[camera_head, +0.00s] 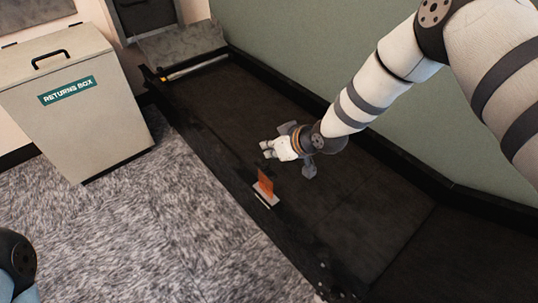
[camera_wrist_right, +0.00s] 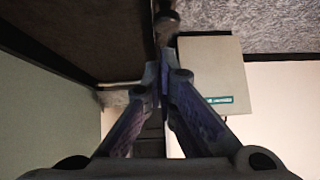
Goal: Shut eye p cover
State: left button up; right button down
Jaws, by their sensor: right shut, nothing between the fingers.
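A small orange flap (camera_head: 265,182) stands up from a pale base (camera_head: 267,198) on the near rail of the dark sorter bed. It is the only cover-like part I see, and no label on it is readable. My right gripper (camera_head: 266,149) is shut and empty. It hangs over the bed, just beyond the flap and apart from it, with its fingers pointing left. In the right wrist view its fingers (camera_wrist_right: 160,82) meet at the tips, and the flap cannot be made out there. My left gripper is out of view.
A beige returns box (camera_head: 95,120) with a black handle stands at the left, and it also shows in the right wrist view (camera_wrist_right: 212,75). The dark bed (camera_head: 225,100) is bare around my gripper. A green wall (camera_head: 300,45) runs behind it. Grey carpet (camera_head: 150,220) lies in front.

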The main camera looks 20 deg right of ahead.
aim_at(270, 181)
jog(key=shift+f, duration=1.05)
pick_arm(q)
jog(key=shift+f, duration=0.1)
pick_arm(e)
notch_tip(270, 181, down, 12)
jog(key=b, duration=0.7)
jog(key=shift+b, duration=0.35)
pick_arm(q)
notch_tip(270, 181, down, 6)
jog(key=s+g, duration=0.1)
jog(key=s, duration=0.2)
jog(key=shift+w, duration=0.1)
